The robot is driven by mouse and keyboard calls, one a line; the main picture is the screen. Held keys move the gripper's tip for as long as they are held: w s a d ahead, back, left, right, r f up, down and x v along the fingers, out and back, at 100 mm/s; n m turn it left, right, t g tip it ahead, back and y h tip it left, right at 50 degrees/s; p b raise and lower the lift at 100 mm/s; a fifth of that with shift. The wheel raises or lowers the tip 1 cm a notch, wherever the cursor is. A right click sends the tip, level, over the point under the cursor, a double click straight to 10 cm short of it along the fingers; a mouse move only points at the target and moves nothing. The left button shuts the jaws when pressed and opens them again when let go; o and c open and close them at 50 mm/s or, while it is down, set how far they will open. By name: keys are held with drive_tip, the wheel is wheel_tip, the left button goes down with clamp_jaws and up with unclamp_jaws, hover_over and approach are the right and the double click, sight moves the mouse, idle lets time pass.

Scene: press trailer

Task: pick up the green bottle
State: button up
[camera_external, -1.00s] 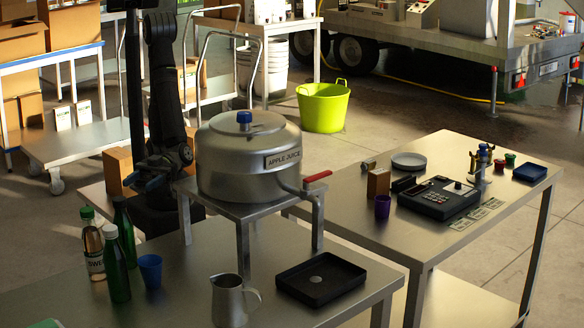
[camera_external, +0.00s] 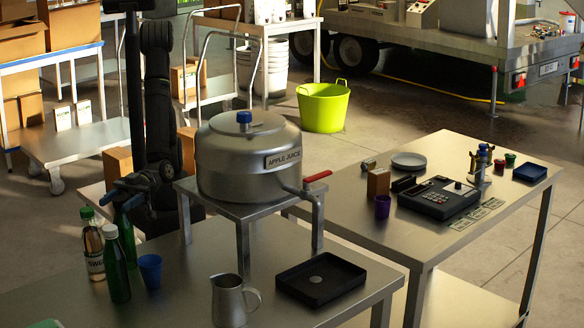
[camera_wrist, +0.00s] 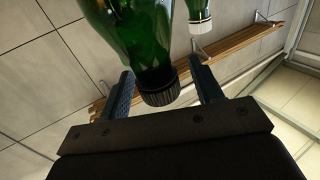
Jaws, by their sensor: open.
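A green bottle with a dark cap (camera_external: 126,236) stands on the near metal table, partly hidden by another green bottle with a pale cap (camera_external: 115,268) in front of it. My gripper (camera_external: 122,193) is open at the top of the dark-capped bottle. In the wrist view, the dark-capped green bottle (camera_wrist: 140,35) has its neck and cap between the two spread fingers of my gripper (camera_wrist: 165,88). I cannot tell whether a finger touches it. The pale-capped bottle (camera_wrist: 200,10) shows beyond, outside the fingers.
A clear labelled bottle with a green cap (camera_external: 93,248) and a blue cup (camera_external: 150,270) stand close by. A large apple juice pot (camera_external: 248,160) on a stand is to the right. A metal jug (camera_external: 229,300) and black tray (camera_external: 321,278) sit further right.

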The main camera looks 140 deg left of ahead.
drive_tip(key=shift+w+d, duration=0.25)
drive_tip(key=shift+d, duration=0.3)
clamp_jaws()
drive_tip(key=shift+r, duration=0.2)
